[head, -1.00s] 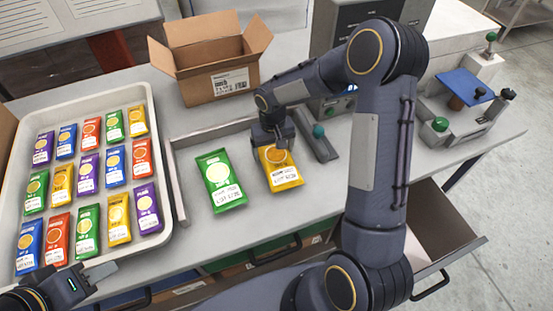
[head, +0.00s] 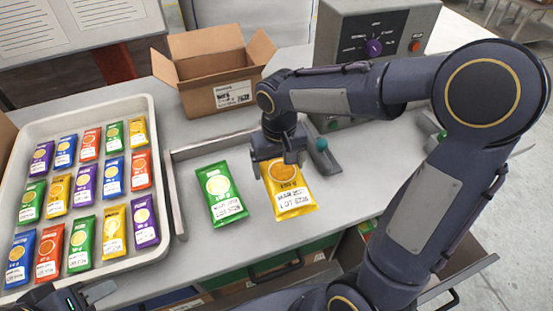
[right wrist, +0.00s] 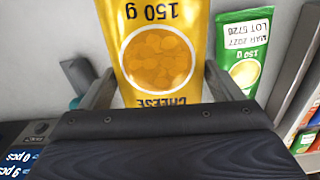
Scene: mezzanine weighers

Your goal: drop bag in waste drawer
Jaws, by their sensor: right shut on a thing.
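My right gripper (head: 280,158) is shut on the top end of a yellow cheese bag (head: 290,198), and the bag hangs just above the bench. In the right wrist view the bag (right wrist: 160,50) sits between the two fingers. A green bag (head: 220,193) lies on the bench to its left. A drawer (head: 474,262) stands open below the bench at the lower right, partly hidden by my right arm; something green shows inside it. My left gripper (head: 97,292) is at the lower left by the tray, only partly in view; its opening is unclear.
A white tray (head: 160,180) with rows of coloured bags stands at the left. An open cardboard box (head: 215,95) is at the back. A grey control box (head: 345,30) with a purple knob stands behind my right arm. Coloured drawer fronts lie below the bench edge.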

